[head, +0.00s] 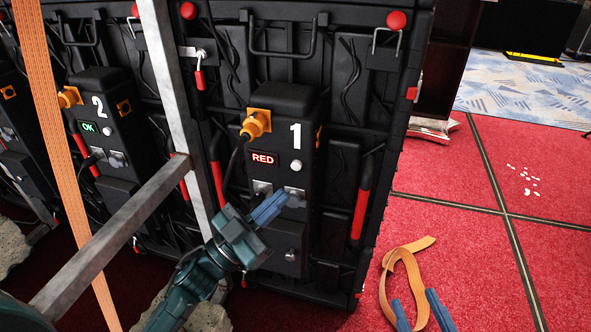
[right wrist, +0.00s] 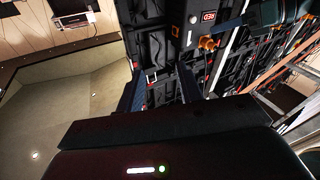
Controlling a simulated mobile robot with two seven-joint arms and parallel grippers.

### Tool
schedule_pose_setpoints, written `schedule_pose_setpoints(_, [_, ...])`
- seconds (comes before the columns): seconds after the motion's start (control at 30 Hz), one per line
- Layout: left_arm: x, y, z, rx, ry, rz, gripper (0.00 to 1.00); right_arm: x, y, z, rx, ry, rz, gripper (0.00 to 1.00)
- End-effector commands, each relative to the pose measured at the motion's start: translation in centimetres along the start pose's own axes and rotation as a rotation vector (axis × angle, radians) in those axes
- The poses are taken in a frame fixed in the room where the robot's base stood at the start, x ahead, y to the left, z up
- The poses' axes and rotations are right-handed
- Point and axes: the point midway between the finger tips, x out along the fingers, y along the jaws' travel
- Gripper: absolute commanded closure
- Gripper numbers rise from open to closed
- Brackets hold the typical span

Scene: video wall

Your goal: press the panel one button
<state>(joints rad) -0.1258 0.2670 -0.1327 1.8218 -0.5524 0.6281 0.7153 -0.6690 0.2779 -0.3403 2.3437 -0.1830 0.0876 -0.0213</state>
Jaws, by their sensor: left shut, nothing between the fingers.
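The panel one box (head: 285,130) is a black housing marked with a white 1 on the back of the video wall. Its small display (head: 263,159) reads RED. A round white button (head: 295,166) sits right of the display. My left gripper (head: 272,204) is shut and empty, its blue fingertips in front of the box's lower sockets, below the button in the picture. Whether they touch the box I cannot tell. My right gripper (head: 421,312) is open at the bottom right, and its spread fingers also show in the right wrist view (right wrist: 160,88).
An orange strap (head: 400,262) lies on the red floor near my right gripper. A metal frame (head: 120,235) and another orange strap (head: 57,130) cross the left side. Red floor (head: 460,170) is mostly free at right.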

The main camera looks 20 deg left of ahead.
Motion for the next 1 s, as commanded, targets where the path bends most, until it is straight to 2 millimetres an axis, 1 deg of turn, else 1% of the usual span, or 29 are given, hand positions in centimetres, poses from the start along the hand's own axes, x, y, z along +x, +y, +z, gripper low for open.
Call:
schedule_pose_setpoints(0.03, [0.5,-0.3,0.6,0.003,0.003,0.001,1.00,0.0,-0.1,0.3,0.007,0.006,0.000,0.64])
schedule_pose_setpoints(0.2, [2.2,-1.6,1.8,0.001,0.002,0.000,1.00,0.1,-0.1,0.6,0.030,0.017,-0.001,0.64])
schedule_pose_setpoints(0.4, [3.6,-2.6,2.7,0.000,0.001,0.001,1.00,0.3,-0.1,-0.1,0.042,0.029,-0.002,0.64])
schedule_pose_setpoints(0.6, [4.1,-3.0,3.0,0.000,0.000,0.001,1.00,0.4,-0.1,-0.2,0.048,0.032,-0.004,0.64])
schedule_pose_setpoints(1.0, [4.1,-3.0,3.0,0.000,0.000,0.000,1.00,0.4,-0.2,-0.1,0.048,0.030,-0.005,0.64])
